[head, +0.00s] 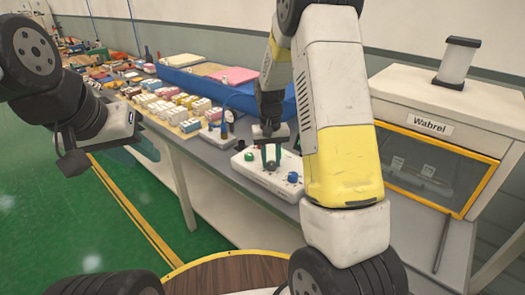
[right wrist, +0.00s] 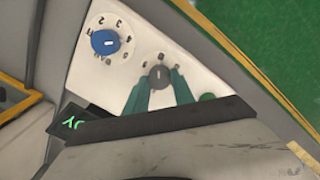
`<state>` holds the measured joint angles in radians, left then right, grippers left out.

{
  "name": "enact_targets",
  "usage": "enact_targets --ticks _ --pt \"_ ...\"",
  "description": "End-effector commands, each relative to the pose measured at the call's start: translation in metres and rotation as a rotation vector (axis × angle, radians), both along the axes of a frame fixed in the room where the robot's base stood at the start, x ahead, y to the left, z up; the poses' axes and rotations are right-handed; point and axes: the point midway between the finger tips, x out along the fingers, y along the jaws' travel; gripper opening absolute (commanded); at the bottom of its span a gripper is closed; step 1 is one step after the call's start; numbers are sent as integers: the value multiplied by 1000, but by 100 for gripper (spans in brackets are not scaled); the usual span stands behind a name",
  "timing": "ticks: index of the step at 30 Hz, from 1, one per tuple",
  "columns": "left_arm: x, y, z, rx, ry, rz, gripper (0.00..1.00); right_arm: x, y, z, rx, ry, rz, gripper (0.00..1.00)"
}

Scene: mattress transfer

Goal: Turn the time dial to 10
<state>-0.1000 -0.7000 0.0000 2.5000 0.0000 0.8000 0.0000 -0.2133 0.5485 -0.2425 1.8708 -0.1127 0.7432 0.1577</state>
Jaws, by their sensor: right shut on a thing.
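A white control box (head: 262,182) lies on the grey table and fills the middle of the right wrist view (right wrist: 140,35). It carries a blue dial (right wrist: 105,42) ringed by printed digits, a grey dial (right wrist: 159,77) with a white pointer line and small marks, and a green button (right wrist: 207,98). The blue dial (head: 293,177) and green button (head: 249,156) also show in the head view. My right gripper (right wrist: 160,80) has its green fingers closed on either side of the grey dial. My left gripper (head: 72,162) hangs at the left, away from the box; its fingers are unclear.
A dark display (right wrist: 75,124) with green characters sits by the box. A white machine labelled Wabrel (head: 430,125) with a yellow-framed window stands at the right. A blue tray (head: 205,86) and several small coloured blocks (head: 165,108) occupy the table behind. Green floor lies left.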

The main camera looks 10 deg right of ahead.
Motion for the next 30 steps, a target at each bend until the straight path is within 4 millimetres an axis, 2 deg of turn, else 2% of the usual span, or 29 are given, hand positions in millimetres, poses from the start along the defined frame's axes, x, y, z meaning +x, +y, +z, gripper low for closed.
enact_targets --ticks 10,24,25,28,30 --pt "0 0 0 0 0 0 36 2 0 1 0 -4 -107 0" --pt "0 0 0 0 0 0 36 2 0 1 0 -5 -119 0" --pt "0 0 0 0 0 0 36 2 0 1 1 -5 -119 34" --pt "0 0 0 0 0 0 36 2 0 1 0 -4 -119 52" --pt "0 0 0 0 0 0 36 1 0 1 0 -3 -119 52"
